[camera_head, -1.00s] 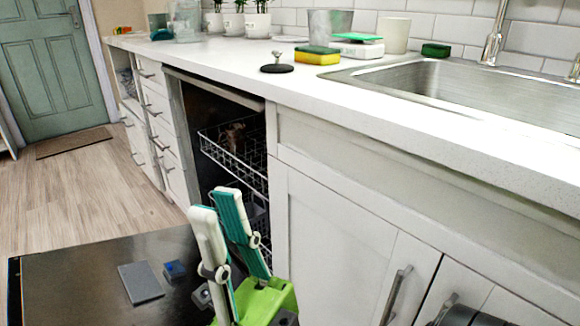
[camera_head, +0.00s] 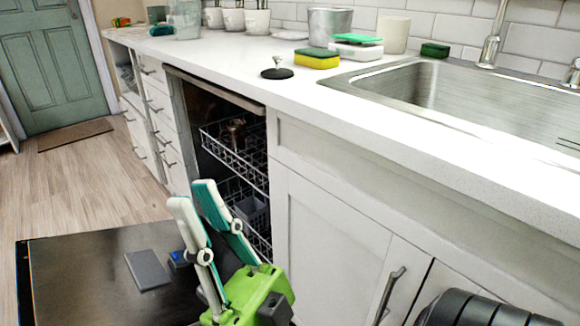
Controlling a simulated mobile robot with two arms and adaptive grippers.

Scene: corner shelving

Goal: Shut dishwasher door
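The dishwasher door (camera_head: 80,280) is folded down open, its dark inner face up, at the lower left. It carries a grey flap (camera_head: 147,270) and a small blue-and-grey part. The dishwasher opening (camera_head: 200,120) shows upper and lower wire racks (camera_head: 240,160), pushed in, with a brownish item in the upper one. My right gripper (camera_head: 191,192), green with white and teal fingers, is in front of the opening, over the door's right side in the picture. Its fingers are apart with nothing visible between them. It hides part of the door and lower rack. My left gripper is out of view.
The white counter (camera_head: 230,60) runs above, with a sink (camera_head: 430,95), sponge (camera_head: 317,59) and potted plants. White drawers (camera_head: 155,110) stand left of the opening and a cabinet door (camera_head: 330,240) right. Wood floor (camera_head: 80,190) is clear beyond the door.

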